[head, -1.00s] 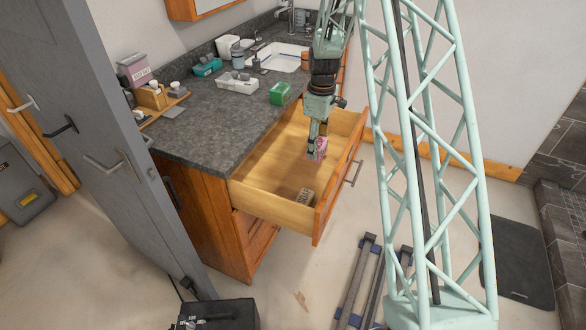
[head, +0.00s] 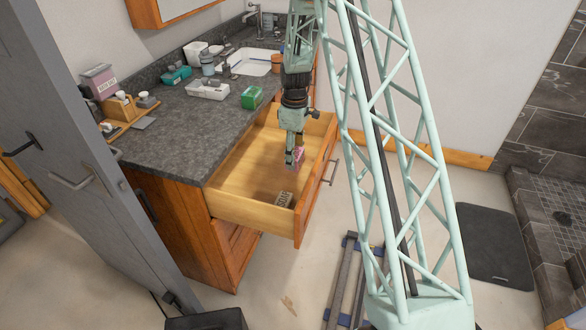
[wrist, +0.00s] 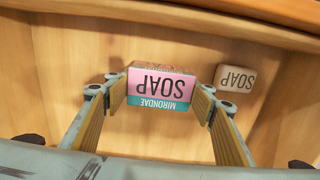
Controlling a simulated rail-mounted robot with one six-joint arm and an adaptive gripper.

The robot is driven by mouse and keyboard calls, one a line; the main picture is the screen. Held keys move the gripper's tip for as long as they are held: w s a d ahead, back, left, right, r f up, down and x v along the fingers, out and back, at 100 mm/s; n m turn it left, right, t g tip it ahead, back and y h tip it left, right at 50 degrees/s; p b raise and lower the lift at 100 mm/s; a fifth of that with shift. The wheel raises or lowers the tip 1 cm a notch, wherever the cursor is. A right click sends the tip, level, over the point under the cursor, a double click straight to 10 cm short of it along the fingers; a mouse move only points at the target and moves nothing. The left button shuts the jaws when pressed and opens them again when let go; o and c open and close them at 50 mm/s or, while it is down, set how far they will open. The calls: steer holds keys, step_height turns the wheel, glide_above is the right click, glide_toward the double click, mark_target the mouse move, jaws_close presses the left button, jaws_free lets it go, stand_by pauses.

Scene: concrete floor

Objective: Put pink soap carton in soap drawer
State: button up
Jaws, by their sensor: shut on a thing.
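The pink soap carton (wrist: 161,87), pink and teal with "SOAP" printed on it, is held between the two fingers of my gripper (wrist: 160,100). In the head view the carton (head: 297,158) shows at the tip of my gripper (head: 292,158), over the open wooden soap drawer (head: 245,208). I cannot tell whether the carton touches the drawer floor. A beige soap block (wrist: 235,78) lies on the drawer floor to the right of the carton in the wrist view. It also shows near the drawer's front in the head view (head: 284,199).
The grey countertop (head: 180,130) above the drawer holds a green box (head: 252,98), a white tray (head: 208,90), a teal box (head: 176,76) and a sink (head: 250,66). A grey door (head: 60,140) stands at left. The drawer has bare floor around the carton.

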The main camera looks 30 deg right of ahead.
steer(key=shift+f, duration=0.85)
steer(key=shift+f, duration=0.1)
steer(key=shift+f+b, duration=0.6)
steer(key=shift+f, duration=1.2)
steer(key=shift+f, duration=0.1)
steer(key=o, duration=0.9)
steer(key=shift+r+p, duration=1.25)
steer(key=shift+r, duration=4.85)
